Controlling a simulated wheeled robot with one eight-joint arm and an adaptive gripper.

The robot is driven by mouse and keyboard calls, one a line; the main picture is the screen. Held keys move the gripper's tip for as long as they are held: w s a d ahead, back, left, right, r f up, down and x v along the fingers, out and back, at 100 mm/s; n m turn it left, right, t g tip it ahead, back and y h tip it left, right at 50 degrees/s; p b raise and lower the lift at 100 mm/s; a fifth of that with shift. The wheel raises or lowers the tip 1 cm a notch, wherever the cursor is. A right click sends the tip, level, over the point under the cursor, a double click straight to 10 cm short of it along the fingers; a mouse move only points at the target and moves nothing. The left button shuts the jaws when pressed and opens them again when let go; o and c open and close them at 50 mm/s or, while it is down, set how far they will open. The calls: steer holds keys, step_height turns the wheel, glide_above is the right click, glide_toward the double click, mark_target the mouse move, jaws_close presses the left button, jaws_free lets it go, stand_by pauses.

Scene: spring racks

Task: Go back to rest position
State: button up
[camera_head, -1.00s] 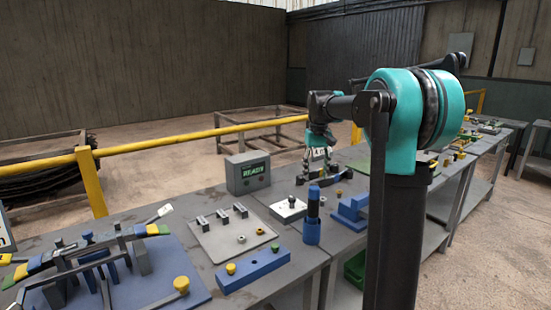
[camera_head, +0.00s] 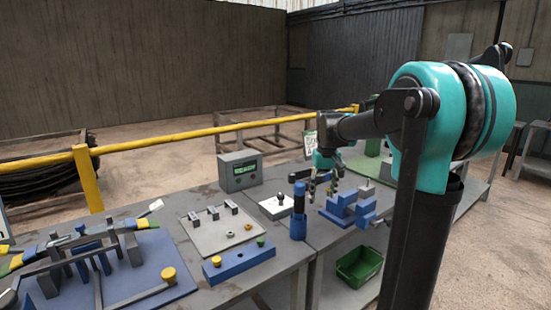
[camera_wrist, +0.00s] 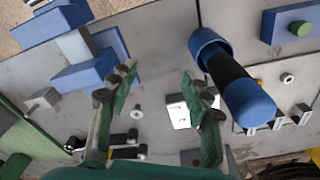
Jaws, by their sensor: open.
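My gripper (camera_head: 323,187) is over the workbench, between a blue-and-black upright cylinder tool (camera_head: 299,215) and a blue block fixture (camera_head: 347,208). In the wrist view my gripper (camera_wrist: 155,105) has its two green-and-grey fingers spread apart with nothing between them. The cylinder tool (camera_wrist: 232,80) stands to the right of the fingers there, and the blue fixture (camera_wrist: 85,50) is at the upper left.
A grey box with a green display (camera_head: 240,171) stands at the back of the bench. A plate with small clamps (camera_head: 215,230) and a blue bar with buttons (camera_head: 240,262) lie to the left. A green bin (camera_head: 359,267) sits below. A yellow rail (camera_head: 180,140) runs behind.

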steer(key=s+d+f+t, duration=0.1)
steer(key=s+f, duration=0.8)
steer(key=s, duration=0.3)
steer(key=s+d+f+m+t, duration=0.1)
steer(key=s+f+t, duration=0.1)
steer(key=s+f, duration=0.8)
steer(key=s, duration=0.3)
steer(key=shift+s+d+m, duration=0.15)
steer(key=shift+d+m, duration=0.15)
steer(key=shift+d, duration=0.05)
